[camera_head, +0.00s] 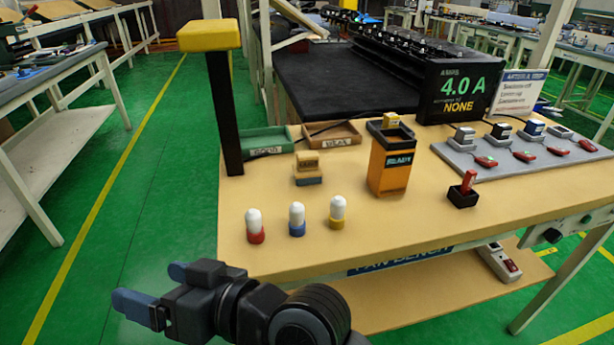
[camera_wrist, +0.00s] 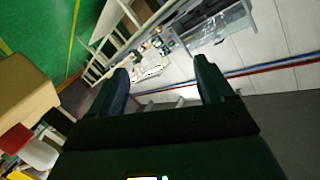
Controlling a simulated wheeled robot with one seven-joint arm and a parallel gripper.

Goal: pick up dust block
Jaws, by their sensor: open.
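A small block with a tan-yellow top and a blue-grey base (camera_head: 308,168) sits on the wooden bench, in front of two shallow trays. It looks like the dust block, but no label on it is readable. Another small yellowish block (camera_head: 391,120) shows at the top of the orange and black READY box. My gripper (camera_head: 152,288) is open and empty, off the bench's front left edge and well apart from both blocks. In the wrist view its two fingers (camera_wrist: 162,78) are spread with only distant background between them. Neither block can be made out there.
Three white-capped pegs with red (camera_head: 255,228), blue (camera_head: 297,222) and yellow (camera_head: 337,214) bases stand near the bench's front edge (camera_head: 470,238). A black post with a yellow top (camera_head: 222,100) rises at the left. A grey clip board (camera_head: 510,155) lies right. Green floor is free left.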

